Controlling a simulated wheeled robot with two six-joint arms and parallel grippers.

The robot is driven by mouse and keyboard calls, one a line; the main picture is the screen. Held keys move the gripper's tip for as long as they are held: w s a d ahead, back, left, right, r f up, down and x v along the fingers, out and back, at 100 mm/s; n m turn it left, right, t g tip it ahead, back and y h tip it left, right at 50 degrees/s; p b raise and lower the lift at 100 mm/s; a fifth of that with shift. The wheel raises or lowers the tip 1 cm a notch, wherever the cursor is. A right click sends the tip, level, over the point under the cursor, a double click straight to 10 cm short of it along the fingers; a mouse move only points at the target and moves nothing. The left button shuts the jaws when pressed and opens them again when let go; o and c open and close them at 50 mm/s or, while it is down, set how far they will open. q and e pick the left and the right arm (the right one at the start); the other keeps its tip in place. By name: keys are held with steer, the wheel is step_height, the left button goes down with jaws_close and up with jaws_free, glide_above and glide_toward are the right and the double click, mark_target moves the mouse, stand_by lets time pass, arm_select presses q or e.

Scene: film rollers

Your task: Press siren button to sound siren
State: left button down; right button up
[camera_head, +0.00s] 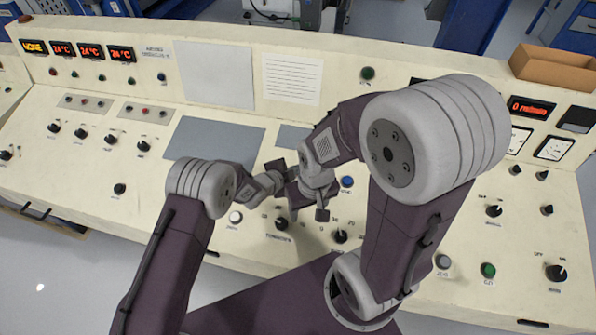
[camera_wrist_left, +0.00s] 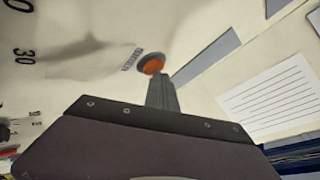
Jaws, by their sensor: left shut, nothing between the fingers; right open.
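In the left wrist view, a round orange-red button (camera_wrist_left: 152,63) with a grey rim stands on the cream console panel, beside a small label too blurred to read. My left gripper (camera_wrist_left: 157,78) is shut and empty. In that view its fingertips overlap the lower edge of the button; I cannot tell whether they touch it. In the head view, my left gripper (camera_head: 290,172) is over the middle of the console, and the orange-red button is hidden behind the grippers and arms. My right gripper (camera_head: 308,213) is open and empty, close beside and below the left one.
The console (camera_head: 120,205) carries a white button (camera_head: 235,217), a blue button (camera_head: 347,181), a green button (camera_head: 488,270) and several black knobs. A brown open box (camera_head: 553,68) sits at the back right. My two arms are crowded together over the middle.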

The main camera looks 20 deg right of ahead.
arm_select(q)
steer(key=shift+f, duration=0.15)
stand_by(0.4)
steer(key=shift+s+a+r+p, duration=0.15)
steer(key=shift+r+p, duration=0.3)
steer(key=shift+r, duration=0.4)
steer(key=shift+r, duration=0.15)
steer(key=r+p, duration=0.2)
steer(key=r, duration=0.1)
steer(key=s+r+p, duration=0.1)
steer(key=shift+a+r, duration=0.3)
stand_by(0.3)
